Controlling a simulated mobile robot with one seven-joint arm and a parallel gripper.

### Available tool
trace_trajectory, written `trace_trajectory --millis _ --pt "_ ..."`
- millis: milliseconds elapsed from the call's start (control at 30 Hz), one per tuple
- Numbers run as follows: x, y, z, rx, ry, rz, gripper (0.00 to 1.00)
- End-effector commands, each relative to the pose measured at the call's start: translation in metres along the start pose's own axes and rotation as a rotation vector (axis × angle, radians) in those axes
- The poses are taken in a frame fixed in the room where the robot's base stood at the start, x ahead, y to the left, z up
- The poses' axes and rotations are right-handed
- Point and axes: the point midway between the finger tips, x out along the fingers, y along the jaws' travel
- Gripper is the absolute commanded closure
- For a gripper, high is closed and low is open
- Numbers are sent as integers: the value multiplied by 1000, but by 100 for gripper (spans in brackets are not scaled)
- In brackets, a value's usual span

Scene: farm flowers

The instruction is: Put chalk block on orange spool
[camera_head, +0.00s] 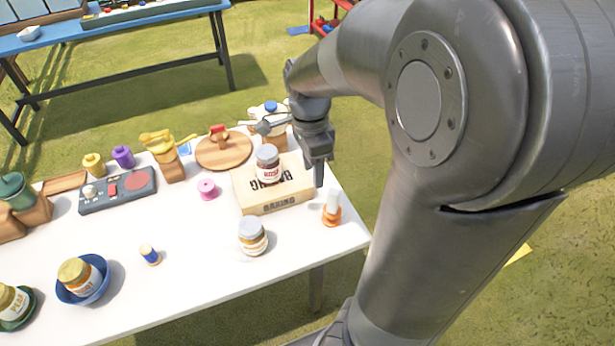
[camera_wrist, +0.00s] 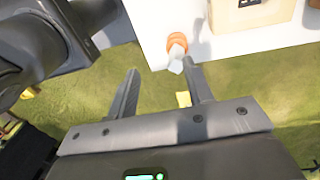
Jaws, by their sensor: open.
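The orange spool (camera_head: 331,216) stands near the right edge of the white table. A white block that looks like the chalk block (camera_head: 333,198) stands upright on top of it. In the wrist view the orange spool (camera_wrist: 176,40) shows at the table edge, with the white block (camera_wrist: 176,63) projecting from it towards my gripper (camera_wrist: 163,68). My gripper is open and empty. In the head view my gripper (camera_head: 319,172) hangs above the table's right side, just up and left of the block, apart from it.
A box marked BAKING (camera_head: 265,208) with a jar (camera_head: 267,164) on it stands left of the spool. Another jar (camera_head: 252,236) stands in front. A pink spool (camera_head: 207,189) and a blue spool (camera_head: 150,255) lie farther left. Grass lies beyond the table's right edge.

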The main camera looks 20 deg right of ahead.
Motion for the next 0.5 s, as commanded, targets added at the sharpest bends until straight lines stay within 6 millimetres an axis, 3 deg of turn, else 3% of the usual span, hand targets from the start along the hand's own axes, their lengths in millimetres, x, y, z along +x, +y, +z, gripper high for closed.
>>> trace_trajectory --millis 267,500 --pt "-42 45 22 -646 -43 -262 53" --pt "-74 89 40 -1168 169 -458 53"
